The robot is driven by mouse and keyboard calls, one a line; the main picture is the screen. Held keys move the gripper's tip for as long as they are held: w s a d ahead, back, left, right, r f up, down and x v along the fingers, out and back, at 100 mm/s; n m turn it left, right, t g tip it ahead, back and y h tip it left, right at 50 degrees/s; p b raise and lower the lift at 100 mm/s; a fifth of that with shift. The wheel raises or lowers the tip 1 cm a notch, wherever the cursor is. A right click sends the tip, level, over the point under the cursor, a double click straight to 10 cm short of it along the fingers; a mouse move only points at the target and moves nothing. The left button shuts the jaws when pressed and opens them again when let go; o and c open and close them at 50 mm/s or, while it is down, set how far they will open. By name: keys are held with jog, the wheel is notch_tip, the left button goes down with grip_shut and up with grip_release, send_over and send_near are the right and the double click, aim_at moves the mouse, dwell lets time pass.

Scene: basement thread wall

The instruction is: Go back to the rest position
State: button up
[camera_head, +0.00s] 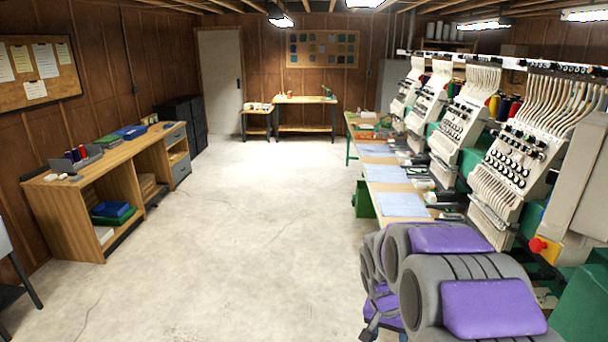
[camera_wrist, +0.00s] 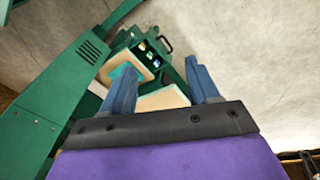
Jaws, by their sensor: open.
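My gripper (camera_wrist: 163,92) shows in the wrist view with its two blue fingers apart and nothing between them. Beyond the fingers are a green machine frame (camera_wrist: 62,85) on the left and a green unit with a light wooden top (camera_wrist: 135,62). A teal patch lies on that top, partly behind the left finger. The pale floor (camera_wrist: 240,45) fills the right side.
White embroidery machines (camera_head: 515,160) with a long worktable (camera_head: 385,172) line the right side, close to my arm. A wooden bench (camera_head: 65,190) stands along the left wall. Small tables (camera_head: 305,98) stand at the back near a door (camera_head: 220,80). The middle concrete floor (camera_head: 230,210) is clear.

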jog(key=s+a+r+n, duration=0.2)
jog(key=s, duration=0.9)
jog(key=s+a+r+n+g+y, duration=0.1)
jog(key=s+r, duration=0.2)
jog(key=s, duration=0.8)
jog(key=s+a+r+n+g+y, duration=0.1)
jog(key=s+a+r+n, duration=0.1)
jog(key=s, duration=0.9)
jog(key=shift+a+r+n+b, duration=0.15)
jog(key=shift+a+n+b, duration=0.2)
jog(key=shift+b, duration=0.1)
